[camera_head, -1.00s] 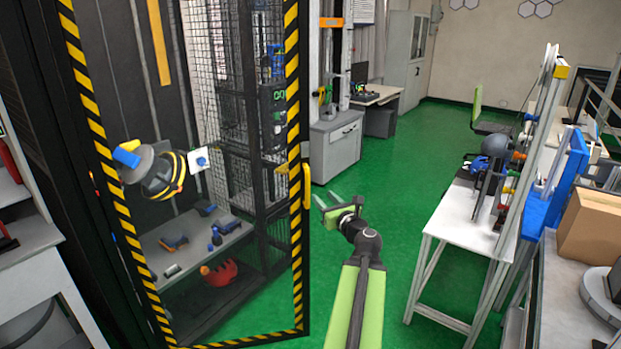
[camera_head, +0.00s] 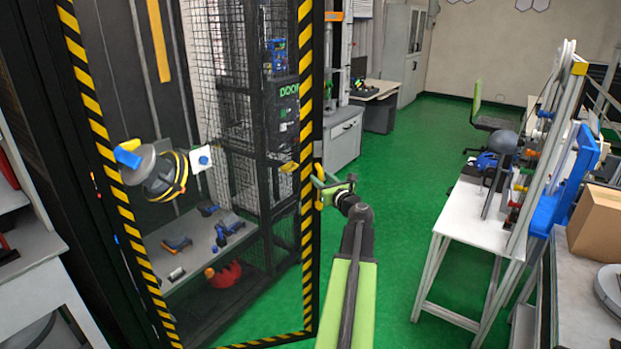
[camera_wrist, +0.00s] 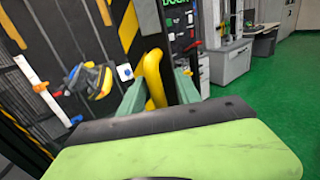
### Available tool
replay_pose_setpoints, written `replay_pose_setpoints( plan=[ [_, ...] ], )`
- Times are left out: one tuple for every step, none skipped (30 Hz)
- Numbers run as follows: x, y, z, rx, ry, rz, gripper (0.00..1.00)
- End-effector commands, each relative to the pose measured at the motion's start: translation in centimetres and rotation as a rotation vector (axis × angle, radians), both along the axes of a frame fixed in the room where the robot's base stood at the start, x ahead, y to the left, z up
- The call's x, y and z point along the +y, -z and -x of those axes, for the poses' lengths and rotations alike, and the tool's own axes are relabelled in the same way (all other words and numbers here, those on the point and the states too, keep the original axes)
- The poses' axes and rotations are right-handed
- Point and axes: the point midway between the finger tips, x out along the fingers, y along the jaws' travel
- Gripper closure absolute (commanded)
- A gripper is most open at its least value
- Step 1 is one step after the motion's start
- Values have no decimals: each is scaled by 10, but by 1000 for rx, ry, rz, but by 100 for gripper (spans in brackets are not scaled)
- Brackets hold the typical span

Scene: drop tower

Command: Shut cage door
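The cage door (camera_head: 306,230) is a tall panel edged in black and yellow stripes, at the left of the head view. I cannot tell how far it stands open. Its yellow handle (camera_wrist: 153,78) is on the right-hand edge of the door. My gripper (camera_head: 322,186) is at that edge, at handle height. In the wrist view the handle stands between the two pale green fingers of my gripper (camera_wrist: 160,88). The fingers are apart, with a gap showing on the handle's right side. Contact with the left finger is unclear. The gripper partly hides the handle in the head view.
Behind the door, a shelf (camera_head: 190,262) holds several blue and dark tools, with a red object (camera_head: 224,274) below. A white table (camera_head: 465,215) with equipment stands to the right. Green floor (camera_head: 405,165) is clear between cage and table.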

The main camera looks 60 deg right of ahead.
Motion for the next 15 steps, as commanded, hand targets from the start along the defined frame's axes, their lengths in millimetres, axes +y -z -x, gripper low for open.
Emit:
replay_pose_setpoints(
  plan=[
    [1, 0, -2, 0, -3, 0, 60],
    [2, 0, -3, 0, -4, 0, 60],
    [4, 0, -4, 0, -7, 0, 60],
    [5, 0, -6, 0, -8, 0, 60],
    [5, 0, -6, 0, -10, 0, 63],
    [6, 0, -7, 0, -11, 0, 68],
    [7, 0, -8, 0, -12, 0, 72],
    [7, 0, -9, 0, -13, 0, 76],
    [8, 0, -9, 0, -14, 0, 81],
    [8, 0, -10, 0, -15, 0, 85],
    [9, 0, -10, 0, -15, 0, 89],
    [9, 0, -11, 0, -16, 0, 94],
    [9, 0, -11, 0, -16, 0, 98],
    [10, 0, -11, 0, -16, 0, 100],
    [10, 0, -11, 0, -17, 0, 100]
  ],
)
